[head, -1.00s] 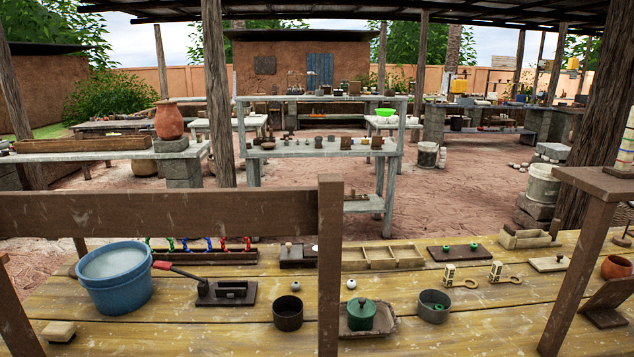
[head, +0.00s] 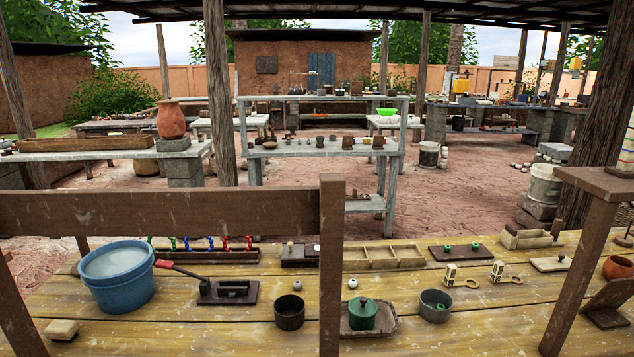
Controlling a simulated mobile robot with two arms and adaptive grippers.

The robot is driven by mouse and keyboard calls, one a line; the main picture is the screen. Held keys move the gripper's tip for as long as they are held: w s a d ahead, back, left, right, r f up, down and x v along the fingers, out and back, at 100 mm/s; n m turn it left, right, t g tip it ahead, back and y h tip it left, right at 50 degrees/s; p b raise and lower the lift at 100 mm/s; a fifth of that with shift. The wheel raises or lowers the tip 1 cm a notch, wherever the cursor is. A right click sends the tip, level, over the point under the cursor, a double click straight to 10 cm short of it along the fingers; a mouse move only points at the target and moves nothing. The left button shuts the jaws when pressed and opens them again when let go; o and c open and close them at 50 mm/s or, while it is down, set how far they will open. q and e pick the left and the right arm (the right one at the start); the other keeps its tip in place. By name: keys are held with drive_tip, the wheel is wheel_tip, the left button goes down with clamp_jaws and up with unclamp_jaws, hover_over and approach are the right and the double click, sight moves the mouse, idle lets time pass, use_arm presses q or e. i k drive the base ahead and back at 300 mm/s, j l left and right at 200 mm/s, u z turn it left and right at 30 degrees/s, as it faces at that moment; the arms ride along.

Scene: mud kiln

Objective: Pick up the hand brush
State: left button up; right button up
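A small block with a pale top and a darker lower part (head: 61,330) lies on the wooden table at the lower left, in front of the blue bucket. It may be the hand brush, but it is too small to be sure. Nothing else in view reads clearly as a hand brush. Neither of my grippers is in view.
The plank table (head: 190,335) holds a blue bucket (head: 122,290), a dark plate with a red-tipped lever (head: 228,292), a dark pot (head: 289,313) and a green lidded jar (head: 362,314). A brown wooden frame (head: 331,270) stands across the near side.

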sight(58, 330)
drive_tip(key=u, duration=1.45)
drive_tip(key=j+u, duration=0.7)
